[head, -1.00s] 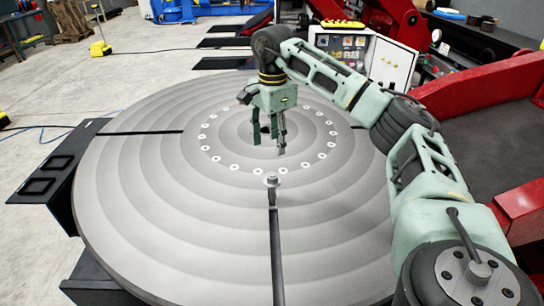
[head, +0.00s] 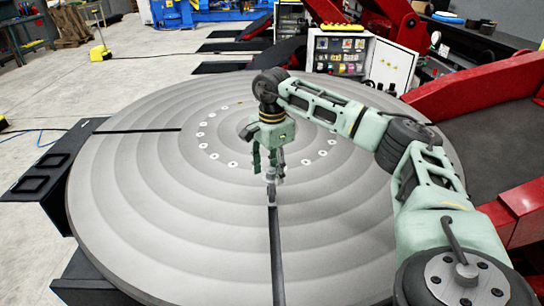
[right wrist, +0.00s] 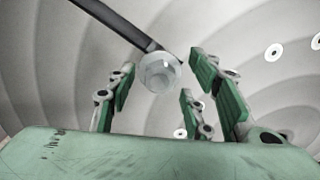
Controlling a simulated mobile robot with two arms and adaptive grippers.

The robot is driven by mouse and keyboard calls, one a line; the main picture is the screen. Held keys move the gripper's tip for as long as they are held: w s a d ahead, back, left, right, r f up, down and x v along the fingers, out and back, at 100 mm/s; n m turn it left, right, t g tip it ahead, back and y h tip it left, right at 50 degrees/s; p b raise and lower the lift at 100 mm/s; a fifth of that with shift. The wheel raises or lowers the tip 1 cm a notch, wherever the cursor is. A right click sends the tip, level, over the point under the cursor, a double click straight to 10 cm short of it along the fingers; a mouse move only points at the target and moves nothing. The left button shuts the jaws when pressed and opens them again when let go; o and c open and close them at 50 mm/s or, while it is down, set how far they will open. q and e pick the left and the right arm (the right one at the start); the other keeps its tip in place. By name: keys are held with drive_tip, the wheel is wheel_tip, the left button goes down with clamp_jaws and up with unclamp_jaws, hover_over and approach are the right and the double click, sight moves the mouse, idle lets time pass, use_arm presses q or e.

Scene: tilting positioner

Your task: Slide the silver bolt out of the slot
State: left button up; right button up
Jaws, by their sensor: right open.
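The silver bolt (head: 271,192) stands upright at the inner end of the dark radial slot (head: 276,255) in the round grey table. In the right wrist view the bolt (right wrist: 160,73) shows its round pale head, with the slot (right wrist: 125,25) running away to the upper left. My right gripper (head: 266,174) is open and points down at the bolt. In the right wrist view its green-padded fingers (right wrist: 165,92) stand on both sides of the bolt, with gaps between. The fingers partly hide the bolt in the head view. My left gripper is not in view.
The round table (head: 160,220) has a ring of small white-rimmed holes and another slot (head: 140,130) at the left. A control box (head: 340,55) stands behind it, and a red machine frame (head: 480,90) lies to the right. The table's front left is clear.

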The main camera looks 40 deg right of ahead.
drive_tip(key=shift+f, duration=0.45)
drive_tip(key=shift+c, duration=0.2)
clamp_jaws()
